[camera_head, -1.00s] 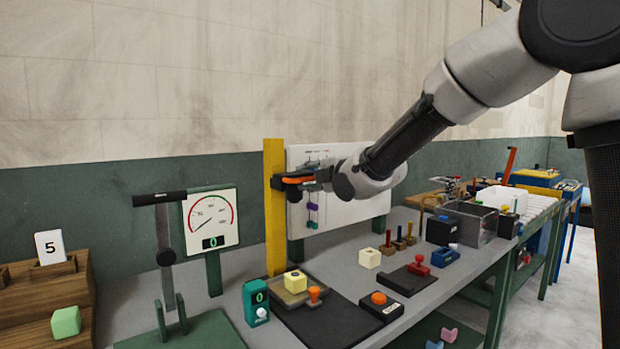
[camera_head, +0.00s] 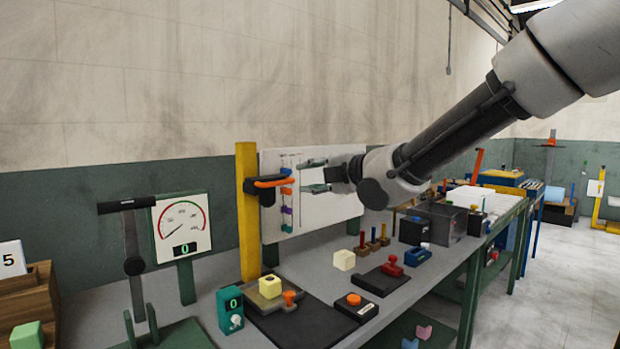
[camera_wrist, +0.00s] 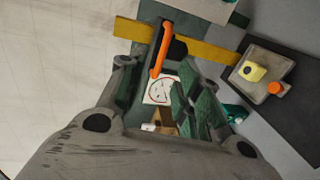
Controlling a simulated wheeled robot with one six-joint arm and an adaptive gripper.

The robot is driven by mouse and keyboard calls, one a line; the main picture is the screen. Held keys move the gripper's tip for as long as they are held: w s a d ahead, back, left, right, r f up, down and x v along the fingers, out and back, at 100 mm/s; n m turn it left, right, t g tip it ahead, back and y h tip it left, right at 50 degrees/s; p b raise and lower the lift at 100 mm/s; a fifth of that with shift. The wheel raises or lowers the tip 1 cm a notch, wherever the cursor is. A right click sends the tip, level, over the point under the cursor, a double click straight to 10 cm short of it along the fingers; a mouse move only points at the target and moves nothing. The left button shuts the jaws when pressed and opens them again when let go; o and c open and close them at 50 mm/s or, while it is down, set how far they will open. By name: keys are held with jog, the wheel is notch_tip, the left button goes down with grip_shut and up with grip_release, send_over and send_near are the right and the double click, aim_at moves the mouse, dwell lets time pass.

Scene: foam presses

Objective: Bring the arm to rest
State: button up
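My gripper (camera_head: 308,176) is open, with its two fingers apart and nothing between them. It hangs in front of the white board (camera_head: 335,210), to the right of the black lever with an orange grip (camera_head: 270,183) on the yellow post (camera_head: 248,215). A clear gap separates the fingertips from the orange grip. In the wrist view the open gripper (camera_wrist: 160,98) points toward the lever, whose orange grip (camera_wrist: 160,48) lies ahead of the fingers. My arm reaches in from the upper right.
Below stand a tray (camera_head: 262,299) with a yellow block, a green counter box (camera_head: 230,310) and an orange button box (camera_head: 355,306). A dial gauge (camera_head: 181,229) is at left. A clear bin (camera_head: 437,221) stands farther right. The air above the bench front is free.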

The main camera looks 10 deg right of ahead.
jog(key=s+d+f+m+g+h, duration=0.5)
jog(key=s+d+f+m+h, duration=0.3)
jog(key=d+f+m, duration=0.6)
jog(key=s+d+m+g, duration=0.1)
jog(key=s+d+m, duration=0.4)
jog(key=s, duration=0.5)
jog(key=s+d+m+g+h, duration=0.1)
jog(key=s+d+m+g, duration=0.1)
jog(key=s+d+m, duration=0.4)
jog(key=s+d, duration=0.3)
jog(key=s, duration=0.2)
jog(key=shift+d, duration=0.1)
